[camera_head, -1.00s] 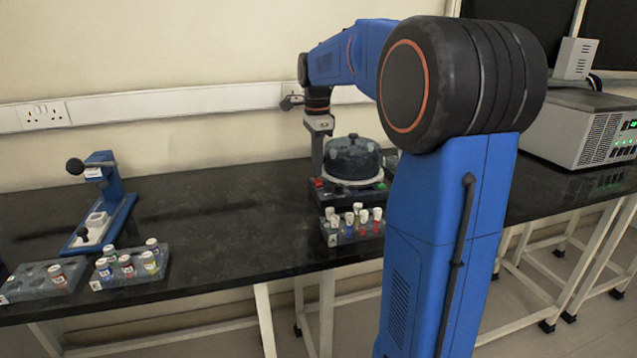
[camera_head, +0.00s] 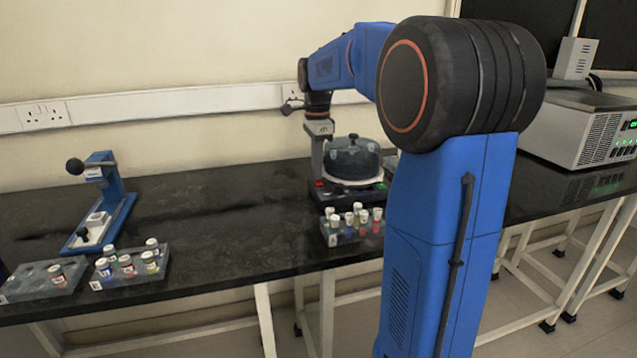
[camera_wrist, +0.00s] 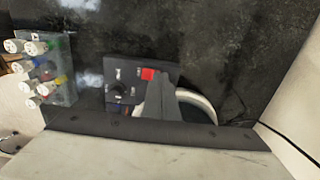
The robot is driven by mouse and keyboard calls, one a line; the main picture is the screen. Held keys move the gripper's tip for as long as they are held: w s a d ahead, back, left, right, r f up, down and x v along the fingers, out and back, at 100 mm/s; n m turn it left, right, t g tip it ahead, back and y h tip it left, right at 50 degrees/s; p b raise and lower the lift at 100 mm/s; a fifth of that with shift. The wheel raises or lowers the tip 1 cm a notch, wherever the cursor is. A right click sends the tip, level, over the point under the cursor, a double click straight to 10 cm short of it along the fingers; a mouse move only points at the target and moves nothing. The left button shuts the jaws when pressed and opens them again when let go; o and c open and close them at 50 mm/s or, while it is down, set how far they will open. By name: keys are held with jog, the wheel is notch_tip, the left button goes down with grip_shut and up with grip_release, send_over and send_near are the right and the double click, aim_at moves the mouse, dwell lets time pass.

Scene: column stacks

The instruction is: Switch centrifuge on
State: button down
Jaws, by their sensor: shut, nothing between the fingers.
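The centrifuge (camera_head: 352,163) stands on the black bench with its dark domed lid down over a white ring. A red switch (camera_head: 319,183) sits at the left of its front panel and a green light at the right. In the wrist view the red switch (camera_wrist: 148,74) shows close to the tip of my gripper (camera_wrist: 158,88), with a dark knob beside it. My gripper (camera_head: 317,178) is shut and empty, pointing down at the red switch. I cannot tell whether it touches the switch. Part of the centrifuge is hidden behind my gripper in the wrist view.
A rack of capped tubes (camera_head: 340,236) stands just in front of the centrifuge. Two more racks (camera_head: 40,284) (camera_head: 128,277) and a blue device (camera_head: 112,205) are at the left. A grey instrument (camera_head: 580,130) is at the right. The bench between is clear.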

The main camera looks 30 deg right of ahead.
jog(key=shift+f, duration=0.2)
jog(key=shift+r, duration=2.55)
jog(key=shift+s, duration=0.1)
